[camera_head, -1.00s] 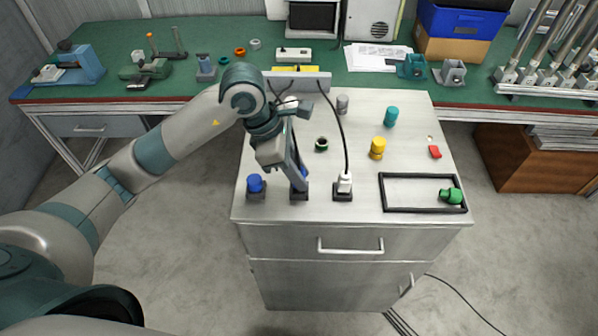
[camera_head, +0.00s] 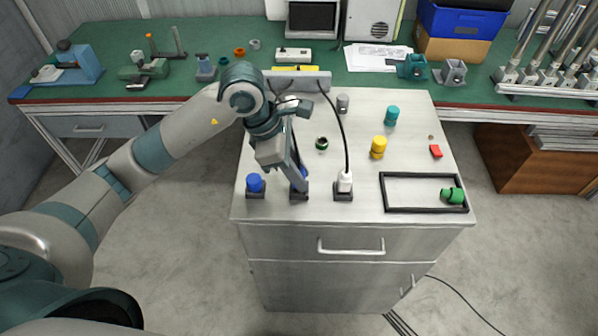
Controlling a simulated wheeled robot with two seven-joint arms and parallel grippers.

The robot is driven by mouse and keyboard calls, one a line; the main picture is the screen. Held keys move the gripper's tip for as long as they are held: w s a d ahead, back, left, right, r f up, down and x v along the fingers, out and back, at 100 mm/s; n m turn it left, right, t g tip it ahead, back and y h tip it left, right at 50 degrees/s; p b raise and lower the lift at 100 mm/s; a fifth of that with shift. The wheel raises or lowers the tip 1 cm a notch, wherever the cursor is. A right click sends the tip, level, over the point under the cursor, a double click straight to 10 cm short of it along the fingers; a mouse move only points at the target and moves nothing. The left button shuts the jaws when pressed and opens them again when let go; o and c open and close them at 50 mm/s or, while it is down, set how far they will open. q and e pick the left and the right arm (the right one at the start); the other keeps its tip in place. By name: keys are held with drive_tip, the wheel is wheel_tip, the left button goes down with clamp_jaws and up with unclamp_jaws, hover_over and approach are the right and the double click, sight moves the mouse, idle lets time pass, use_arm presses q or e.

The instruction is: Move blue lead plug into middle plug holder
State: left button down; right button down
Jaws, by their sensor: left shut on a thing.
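My left gripper (camera_head: 298,182) reaches down over the middle plug holder (camera_head: 300,196), a small dark block near the cabinet's front edge. It is shut on the blue lead plug (camera_head: 304,173), of which only a blue sliver shows beside the fingers. The plug is at the middle holder; the fingers hide whether it is fully seated. The left holder (camera_head: 256,194) has a blue piece (camera_head: 255,182) upright in it. The right holder (camera_head: 343,195) has a white plug (camera_head: 345,181) upright in it, with a dark cable rising from it. My right gripper is out of view.
A grey strip box (camera_head: 312,82) with cables stands at the cabinet's back. A black frame (camera_head: 383,193) with a green piece (camera_head: 452,195) lies at right. Yellow (camera_head: 378,148) and teal (camera_head: 391,116) cylinders and a red block (camera_head: 435,151) stand on the cabinet top.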

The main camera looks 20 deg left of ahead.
use_arm(q)
drive_tip(key=shift+f+b, duration=0.4)
drive_tip(key=shift+f, duration=0.05)
drive_tip(key=c, duration=1.8)
unclamp_jaws()
drive_tip(key=shift+r, duration=0.1)
drive_tip(key=shift+p+v, duration=2.1)
drive_tip(key=shift+v, duration=3.3)
drive_tip(key=shift+s, duration=0.15)
